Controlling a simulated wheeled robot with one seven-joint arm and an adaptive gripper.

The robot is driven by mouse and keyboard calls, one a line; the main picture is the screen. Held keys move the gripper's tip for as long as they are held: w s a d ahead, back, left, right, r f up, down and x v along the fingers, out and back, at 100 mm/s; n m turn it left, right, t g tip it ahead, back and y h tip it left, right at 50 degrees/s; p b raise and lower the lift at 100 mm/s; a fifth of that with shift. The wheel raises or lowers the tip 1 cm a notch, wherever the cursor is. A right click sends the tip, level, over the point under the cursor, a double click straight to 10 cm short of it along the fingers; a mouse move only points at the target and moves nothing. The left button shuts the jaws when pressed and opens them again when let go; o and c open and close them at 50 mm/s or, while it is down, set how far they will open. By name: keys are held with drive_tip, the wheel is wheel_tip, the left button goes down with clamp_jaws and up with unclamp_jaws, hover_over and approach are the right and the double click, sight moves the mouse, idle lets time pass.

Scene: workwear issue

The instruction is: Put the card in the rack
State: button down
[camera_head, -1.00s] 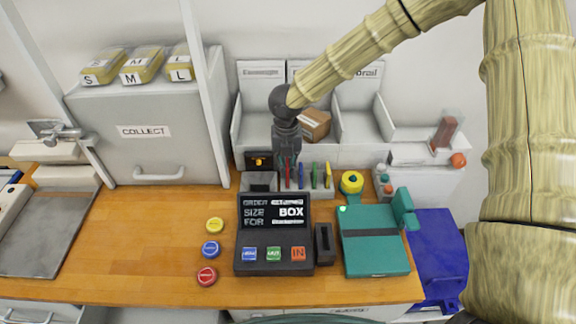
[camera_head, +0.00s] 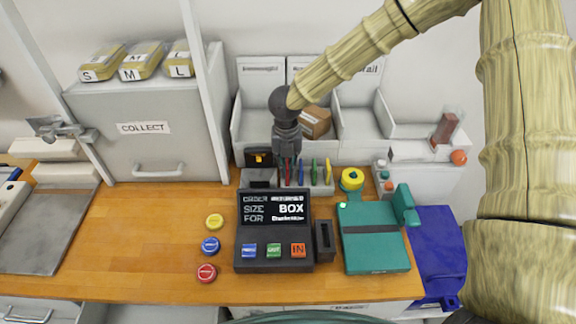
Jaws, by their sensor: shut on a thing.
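My gripper (camera_head: 287,160) points straight down over the left part of the card rack (camera_head: 323,188), a low grey block at the back of the wooden counter. It is shut on a thin card that looks red (camera_head: 288,173), its lower end at the rack. I cannot tell how deep it sits in a slot. A blue card (camera_head: 300,173), a green card (camera_head: 314,171) and a yellow card (camera_head: 328,171) stand upright to its right. The fingertips are small and partly blend with the cards.
A black order terminal (camera_head: 273,231) stands in front of the rack, with a small black slotted holder (camera_head: 324,241) beside it. Open bins (camera_head: 362,122) rise behind. The counter's left part is mostly clear.

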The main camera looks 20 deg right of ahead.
drive_tip(key=shift+f, duration=0.35)
idle(0.5)
drive_tip(key=c, duration=1.5)
unclamp_jaws()
drive_tip(key=shift+r, duration=0.15)
drive_tip(key=shift+r+p, duration=3.5)
drive_tip(key=shift+r, duration=0.9)
